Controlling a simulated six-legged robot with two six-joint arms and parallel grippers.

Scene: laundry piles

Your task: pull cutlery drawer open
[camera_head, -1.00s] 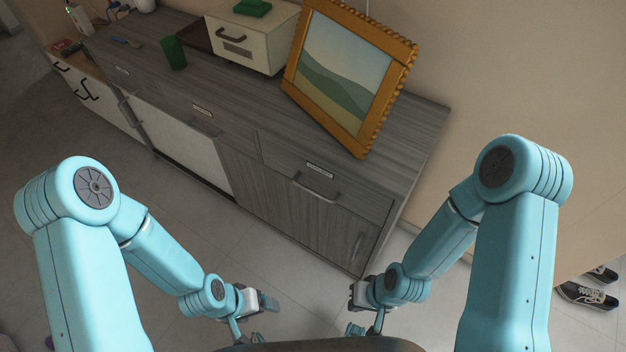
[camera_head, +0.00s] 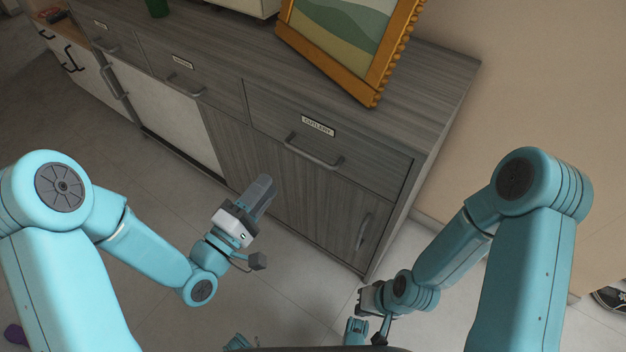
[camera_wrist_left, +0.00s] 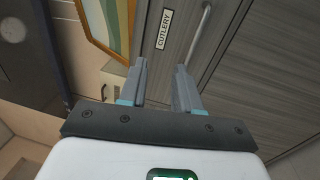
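The cutlery drawer (camera_head: 330,135) is the right top drawer of the grey wooden sideboard and is closed. It bears a label reading CUTLERY (camera_head: 318,125) and a grey bar handle (camera_head: 313,153). In the left wrist view the label (camera_wrist_left: 165,29) and handle (camera_wrist_left: 196,35) show beyond the fingers. My left gripper (camera_head: 262,190) is raised in front of the sideboard, left of and below the handle, apart from it. In the left wrist view its two fingers (camera_wrist_left: 160,82) stand apart with nothing between them. My right gripper (camera_head: 362,312) is low near the bottom; its fingers are unclear.
A gold-framed picture (camera_head: 375,88) leans on the sideboard top (camera_head: 446,90) above the drawer. More drawers (camera_head: 190,75) lie to the left. A cupboard door with a vertical handle (camera_head: 362,232) is below. The floor in front is clear.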

